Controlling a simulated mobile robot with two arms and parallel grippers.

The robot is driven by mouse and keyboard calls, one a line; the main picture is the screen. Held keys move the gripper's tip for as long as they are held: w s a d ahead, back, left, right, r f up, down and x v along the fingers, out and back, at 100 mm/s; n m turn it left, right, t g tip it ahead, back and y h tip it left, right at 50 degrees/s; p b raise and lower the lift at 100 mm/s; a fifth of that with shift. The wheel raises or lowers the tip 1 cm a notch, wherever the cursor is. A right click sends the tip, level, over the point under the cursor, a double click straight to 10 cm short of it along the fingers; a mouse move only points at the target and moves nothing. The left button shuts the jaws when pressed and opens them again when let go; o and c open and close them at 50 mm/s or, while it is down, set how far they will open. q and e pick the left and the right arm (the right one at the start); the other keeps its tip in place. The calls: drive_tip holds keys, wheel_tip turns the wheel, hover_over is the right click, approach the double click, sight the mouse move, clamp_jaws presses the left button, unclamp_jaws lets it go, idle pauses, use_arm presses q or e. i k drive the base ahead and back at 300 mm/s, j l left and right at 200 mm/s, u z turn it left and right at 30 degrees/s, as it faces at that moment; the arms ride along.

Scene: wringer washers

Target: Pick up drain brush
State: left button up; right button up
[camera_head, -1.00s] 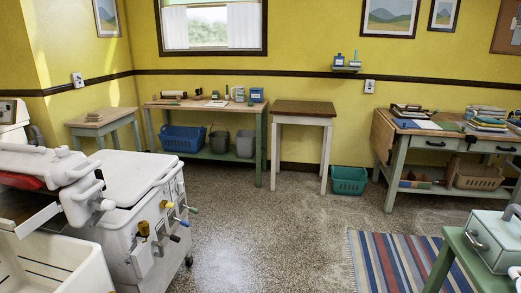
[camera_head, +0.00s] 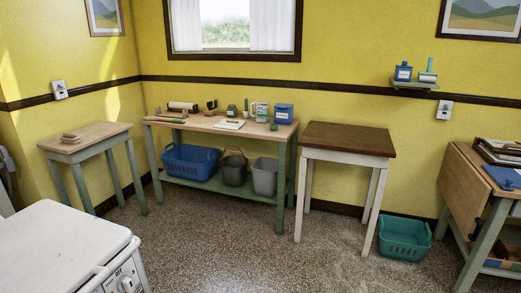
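Neither of my grippers shows in the head view. I cannot make out for certain which item is the drain brush. The green-legged workbench (camera_head: 213,126) by the back wall carries several small things. Among them are a dark roller-like piece (camera_head: 183,106), a thin greenish long item (camera_head: 165,121) near the front left edge, a dark green jar (camera_head: 232,111), a small green upright item (camera_head: 274,121) and a blue box (camera_head: 284,113). A small wall shelf (camera_head: 414,85) holds a blue bottle (camera_head: 403,72) and a teal-and-white item with an upright handle (camera_head: 428,71).
A white washer (camera_head: 65,250) stands near at lower left. A small side table (camera_head: 88,144) is left of the workbench. A brown-topped table (camera_head: 347,139) and a teal basket (camera_head: 404,238) stand right. A wooden drop-leaf table (camera_head: 465,200) is at far right. The middle floor is open.

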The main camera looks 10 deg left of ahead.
sight(69, 138)
drive_tip(key=i+u, duration=0.25)
drive_tip(key=i, duration=1.7)
drive_tip(key=i+l+u, duration=0.1)
drive_tip(key=i+u, duration=0.3)
drive_tip(key=i+l+u, duration=0.2)
drive_tip(key=i+u, duration=0.65)
drive_tip(key=i+l+u, duration=0.15)
drive_tip(key=u, duration=0.25)
drive_tip(key=i+l+u, duration=0.25)
drive_tip(key=u, duration=0.2)
drive_tip(key=i+l+u, duration=0.4)
drive_tip(key=k+j, duration=0.05)
drive_tip(key=k, duration=0.05)
